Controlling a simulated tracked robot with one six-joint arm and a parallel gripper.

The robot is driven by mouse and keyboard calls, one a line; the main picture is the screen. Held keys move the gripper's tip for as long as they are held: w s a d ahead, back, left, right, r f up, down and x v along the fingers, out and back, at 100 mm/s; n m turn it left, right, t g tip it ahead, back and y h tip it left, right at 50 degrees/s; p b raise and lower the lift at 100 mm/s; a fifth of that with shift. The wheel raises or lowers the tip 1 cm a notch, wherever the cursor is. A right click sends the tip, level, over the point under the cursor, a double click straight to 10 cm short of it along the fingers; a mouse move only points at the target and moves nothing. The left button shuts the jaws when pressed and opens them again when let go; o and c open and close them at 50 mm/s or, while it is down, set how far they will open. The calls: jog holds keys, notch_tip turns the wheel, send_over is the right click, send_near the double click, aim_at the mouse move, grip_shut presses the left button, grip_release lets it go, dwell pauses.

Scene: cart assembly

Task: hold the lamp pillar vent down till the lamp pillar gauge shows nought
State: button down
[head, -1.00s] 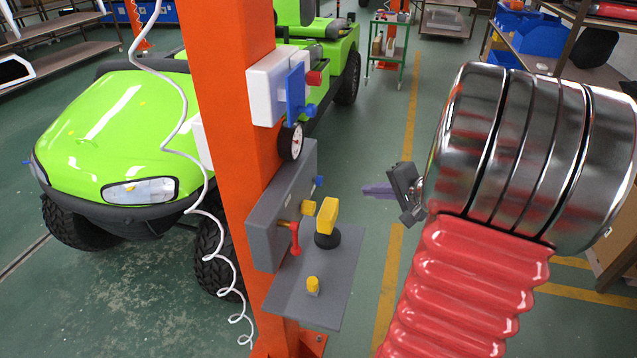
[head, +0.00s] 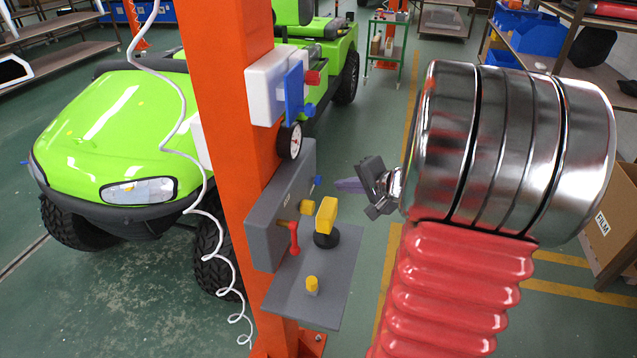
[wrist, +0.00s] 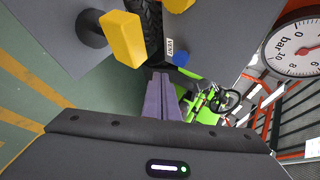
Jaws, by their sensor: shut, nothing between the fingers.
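The blue vent knob (head: 318,181) sticks out of the grey panel on the orange lamp pillar (head: 232,150). It also shows in the wrist view (wrist: 180,58), beside a "VENT" label. The round white gauge (head: 291,141) is above the panel. Its dial, marked in bar, is partly cut off in the wrist view (wrist: 297,47), and I cannot read its value surely. My gripper (head: 340,185) is shut and empty, its purple fingers together. In the wrist view the fingertips (wrist: 161,76) are close to the vent knob and look apart from it.
A green cart (head: 110,130) stands behind.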

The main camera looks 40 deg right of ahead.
jog(key=shift+w+a, duration=0.6)
jog(key=shift+w, duration=0.2)
jog(key=shift+w+a, duration=0.1)
dwell(1.5)
jog(key=shift+w+a, duration=0.15)
jog(key=shift+w, duration=0.1)
jog(key=shift+w+a, duration=0.3)
jog(key=shift+w, duration=0.1)
dwell(1.4)
jog(key=shift+s+d, duration=0.55)
jog(key=shift+s, duration=0.2)
jog(key=s+d, duration=0.1)
jog(key=s, duration=0.1)
jog(key=s+d, duration=0.2)
dwell(0.7)
